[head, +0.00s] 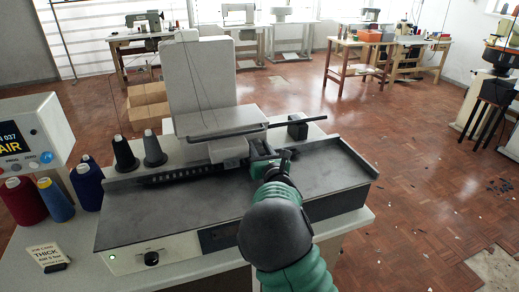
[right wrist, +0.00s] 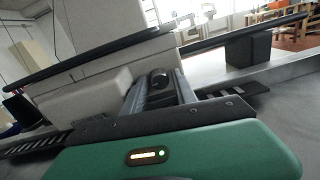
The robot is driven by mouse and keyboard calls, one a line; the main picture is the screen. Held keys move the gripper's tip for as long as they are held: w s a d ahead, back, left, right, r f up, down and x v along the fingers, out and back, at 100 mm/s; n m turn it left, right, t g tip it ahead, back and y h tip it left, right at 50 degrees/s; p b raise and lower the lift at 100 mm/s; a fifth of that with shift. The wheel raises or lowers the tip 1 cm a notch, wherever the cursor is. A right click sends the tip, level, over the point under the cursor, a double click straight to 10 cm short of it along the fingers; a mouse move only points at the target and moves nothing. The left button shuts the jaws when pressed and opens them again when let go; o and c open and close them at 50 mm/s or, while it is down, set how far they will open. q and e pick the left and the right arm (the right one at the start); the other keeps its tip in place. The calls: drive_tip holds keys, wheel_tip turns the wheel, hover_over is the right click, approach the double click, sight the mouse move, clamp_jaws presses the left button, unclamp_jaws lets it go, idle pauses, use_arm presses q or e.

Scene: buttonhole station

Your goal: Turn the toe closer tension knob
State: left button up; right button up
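My right gripper (head: 268,152) reaches over the middle of the grey machine bed (head: 190,211), close to the machine's upright head. In the right wrist view its two fingers (right wrist: 165,92) point at the machine and stand apart. A small dark round knob-like part (right wrist: 160,77) shows between or just beyond the fingertips; I cannot tell whether they touch it. A black knob (head: 151,258) sits on the front panel at the lower left, away from the gripper. No label shows which one is the toe closer tension knob. My left gripper is not in view.
A dark bar (head: 257,128) runs across the machine above the gripper; it also crosses the right wrist view (right wrist: 95,62). A black block (head: 297,127) stands to the right. Thread cones (head: 89,187) and a display (head: 38,138) stand at the left. The bed's right side is clear.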

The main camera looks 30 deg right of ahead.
clamp_jaws()
drive_tip(key=shift+m, duration=0.3)
drive_tip(key=m, duration=0.3)
drive_tip(key=shift+s+m, duration=0.1)
drive_tip(key=shift+m, duration=0.2)
drive_tip(key=m, duration=0.4)
drive_tip(key=shift+m+b, duration=0.3)
drive_tip(key=shift+b, duration=0.05)
drive_tip(key=m, duration=0.5)
drive_tip(key=shift+d+f+g+b, duration=0.1)
drive_tip(key=shift+d+g+b, duration=0.05)
drive_tip(key=shift+g+b, duration=0.2)
drive_tip(key=shift+f+m+y, duration=0.1)
drive_tip(key=shift+m+y, duration=0.3)
drive_tip(key=shift+m, duration=1.5)
